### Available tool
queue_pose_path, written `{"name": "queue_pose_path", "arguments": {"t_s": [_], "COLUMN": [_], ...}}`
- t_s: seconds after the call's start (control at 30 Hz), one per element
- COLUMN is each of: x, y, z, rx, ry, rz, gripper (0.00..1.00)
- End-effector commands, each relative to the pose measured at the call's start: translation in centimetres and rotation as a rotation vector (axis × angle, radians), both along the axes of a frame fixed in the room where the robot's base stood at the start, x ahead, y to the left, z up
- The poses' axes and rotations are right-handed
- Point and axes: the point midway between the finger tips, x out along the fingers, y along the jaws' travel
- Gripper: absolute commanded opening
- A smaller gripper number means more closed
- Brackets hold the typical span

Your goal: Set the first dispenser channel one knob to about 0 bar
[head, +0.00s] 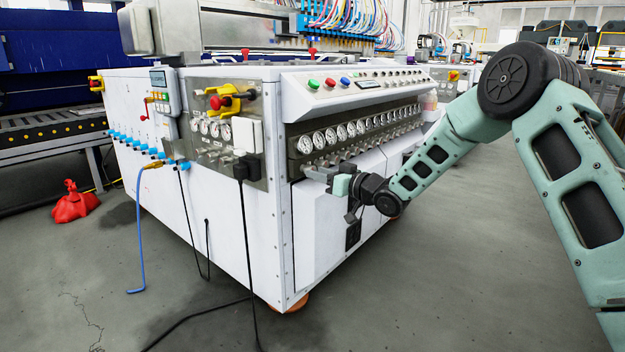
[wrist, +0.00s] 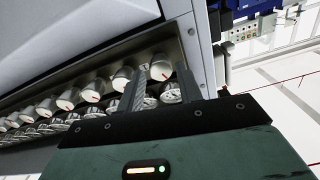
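The first dispenser channel one knob (wrist: 158,64) is the end knob of the row, a pale round knob with a red mark on its face. In the wrist view it shows between the tips of my gripper's (wrist: 160,70) two fingers, which are apart. I cannot tell whether either finger touches it. The first gauge (wrist: 170,92) shows beside it, partly hidden by a finger; its reading is too small to tell. In the head view my gripper (head: 318,172) is at the left end of the panel, below the first gauge (head: 304,144), and hides the knob there.
The knob row (wrist: 67,98) and gauge row continue along the white machine (head: 270,230). A side panel edge (wrist: 204,45) stands close to the end knob. Cables hang at the machine's left corner. The grey floor (head: 430,280) in front is clear.

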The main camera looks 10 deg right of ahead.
Motion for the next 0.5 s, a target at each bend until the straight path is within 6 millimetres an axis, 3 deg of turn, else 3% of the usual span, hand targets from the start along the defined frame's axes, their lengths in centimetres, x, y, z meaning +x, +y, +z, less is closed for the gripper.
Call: {"name": "queue_pose_path", "arguments": {"t_s": [0.2, 0.5], "x": [2.1, 2.5], "y": [1.6, 1.9], "z": [-0.1, 0.0], "rx": [0.001, 0.002], "ry": [0.0, 0.001], "rz": [0.001, 0.0], "gripper": [0.35, 0.35]}}
